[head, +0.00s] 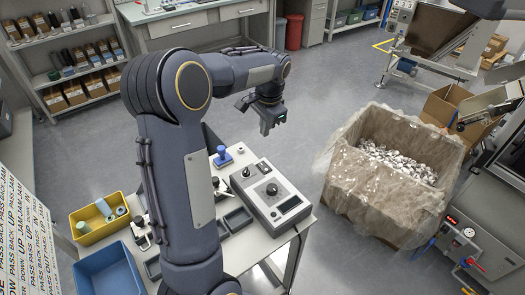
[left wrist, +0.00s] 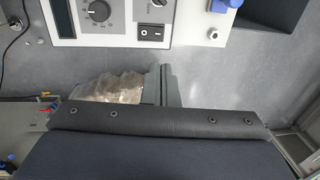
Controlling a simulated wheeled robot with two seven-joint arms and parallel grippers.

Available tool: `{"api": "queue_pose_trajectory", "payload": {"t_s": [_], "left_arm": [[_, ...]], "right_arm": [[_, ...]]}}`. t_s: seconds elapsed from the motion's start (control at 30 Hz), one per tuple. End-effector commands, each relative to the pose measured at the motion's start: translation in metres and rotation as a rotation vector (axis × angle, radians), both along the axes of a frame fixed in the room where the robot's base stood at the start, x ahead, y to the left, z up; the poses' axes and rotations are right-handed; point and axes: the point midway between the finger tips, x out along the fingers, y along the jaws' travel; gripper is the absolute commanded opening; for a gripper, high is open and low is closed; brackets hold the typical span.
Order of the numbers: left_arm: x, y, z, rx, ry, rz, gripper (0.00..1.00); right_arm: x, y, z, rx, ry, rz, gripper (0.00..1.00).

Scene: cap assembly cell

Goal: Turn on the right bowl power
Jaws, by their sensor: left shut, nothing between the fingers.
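A grey control box (head: 270,197) with a dial, a small display and a black knob sits on the white table in the head view. The left wrist view shows part of a pale panel (left wrist: 120,12) with a round dial and a black rocker switch (left wrist: 152,31); I cannot tell the switch's position. No label saying right bowl is readable. My left gripper (head: 267,127) is shut and empty, above and beyond the box's far end, apart from it. My right gripper is not in view.
A blue-topped part (head: 222,156) stands left of the box. Yellow (head: 98,216) and blue (head: 108,270) bins are at the table's left. A plastic-lined carton (head: 385,190) of small pale parts stands on the floor to the right. A machine panel (head: 462,238) is at far right.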

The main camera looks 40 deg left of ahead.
Motion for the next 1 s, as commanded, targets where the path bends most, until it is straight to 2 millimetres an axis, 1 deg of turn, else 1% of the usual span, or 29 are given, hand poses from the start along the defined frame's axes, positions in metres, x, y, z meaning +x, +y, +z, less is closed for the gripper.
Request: {"api": "queue_pose_trajectory", "payload": {"t_s": [0.17,0.27,0.37,0.7,0.9,1.0], "left_arm": [[0.0,0.0,-0.003,0.0,0.001,0.0,0.0],[0.0,0.001,-0.012,0.0,0.003,0.0,0.0],[0.0,0.003,-0.028,-0.001,0.005,0.001,0.0],[0.002,0.011,-0.099,-0.001,0.006,0.0,0.0],[0.004,0.014,-0.128,-0.001,0.004,-0.001,0.0],[0.004,0.016,-0.135,0.0,0.002,0.0,0.0]], "right_arm": [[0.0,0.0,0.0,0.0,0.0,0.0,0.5],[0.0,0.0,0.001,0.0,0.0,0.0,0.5],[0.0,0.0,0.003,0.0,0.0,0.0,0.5],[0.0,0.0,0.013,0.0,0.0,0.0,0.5],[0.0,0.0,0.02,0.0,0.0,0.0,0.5],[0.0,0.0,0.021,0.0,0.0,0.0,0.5]]}}
